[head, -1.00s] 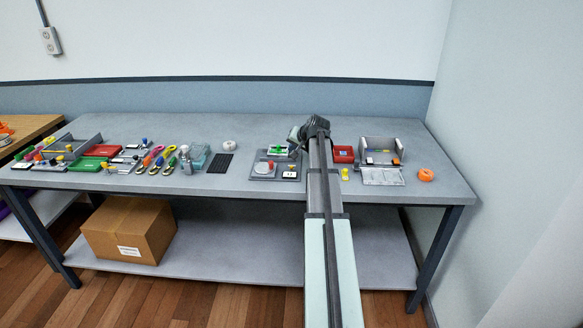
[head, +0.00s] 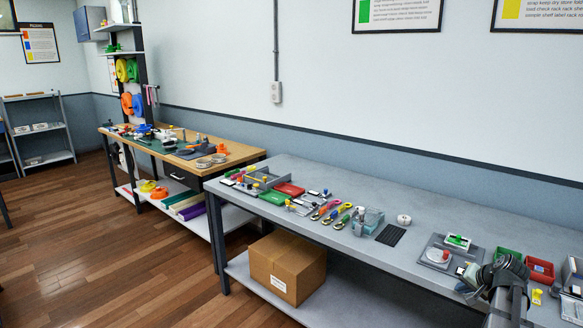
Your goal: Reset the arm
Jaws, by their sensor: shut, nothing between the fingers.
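My arm reaches up from the lower right of the head view to the grey bench (head: 330,262). My gripper (head: 466,280) is at the end of the dark wrist, low over the right part of the bench. It is shut and empty, though its fingertips are small and partly hidden. It is close to a grey plate (head: 424,256) that carries a round white piece (head: 438,256) and a green-and-white piece (head: 458,241).
A red bin (head: 540,270) and a yellow piece (head: 537,296) lie right of my wrist. A cardboard box (head: 287,268) sits on the lower shelf. A wooden bench (head: 235,152) stands further left.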

